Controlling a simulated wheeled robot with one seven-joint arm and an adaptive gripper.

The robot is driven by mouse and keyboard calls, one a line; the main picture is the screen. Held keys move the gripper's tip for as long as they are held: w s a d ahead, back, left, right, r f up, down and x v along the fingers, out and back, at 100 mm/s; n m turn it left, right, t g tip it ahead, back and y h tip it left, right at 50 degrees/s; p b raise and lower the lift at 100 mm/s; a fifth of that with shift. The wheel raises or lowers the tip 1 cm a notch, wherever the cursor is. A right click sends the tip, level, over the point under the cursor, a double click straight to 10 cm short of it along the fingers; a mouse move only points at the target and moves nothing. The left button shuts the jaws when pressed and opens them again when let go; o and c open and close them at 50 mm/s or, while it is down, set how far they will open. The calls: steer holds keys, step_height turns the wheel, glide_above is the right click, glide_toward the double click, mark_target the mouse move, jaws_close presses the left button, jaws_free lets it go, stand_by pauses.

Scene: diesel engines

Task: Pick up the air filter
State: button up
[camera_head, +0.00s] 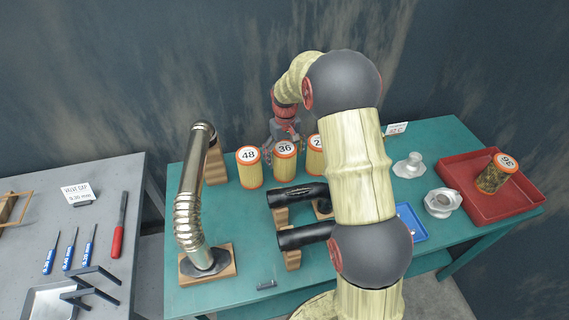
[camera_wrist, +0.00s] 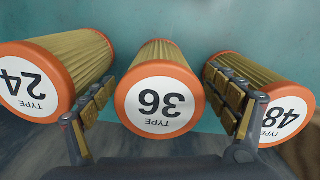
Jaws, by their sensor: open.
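Three pleated air filters with orange rims and white number labels stand in a row at the back of the green table. The filter marked 48 (camera_head: 249,170) is on the left, the one marked 36 (camera_head: 285,163) is in the middle, and the one marked 24 (camera_head: 315,155) is partly hidden by my arm. In the wrist view, filter 36 (camera_wrist: 160,98) lies between the two fingers of my open gripper (camera_wrist: 163,108). Filter 24 (camera_wrist: 45,80) is outside the left finger and filter 48 (camera_wrist: 275,100) is outside the right finger. I see no finger clearly touching filter 36.
A red tray (camera_head: 452,172) at the right holds a darker, dirty-looking filter (camera_head: 493,177). A metal pipe on a wooden stand (camera_head: 188,205) and black hoses (camera_head: 300,194) occupy the front left. A blue tray (camera_head: 412,222) sits beside my arm. A grey tool bench (camera_head: 130,190) stands left.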

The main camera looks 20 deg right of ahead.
steer(key=shift+f, duration=0.8)
steer(key=shift+c, duration=0.7)
steer(key=shift+r, duration=0.1)
steer(key=c, duration=1.3)
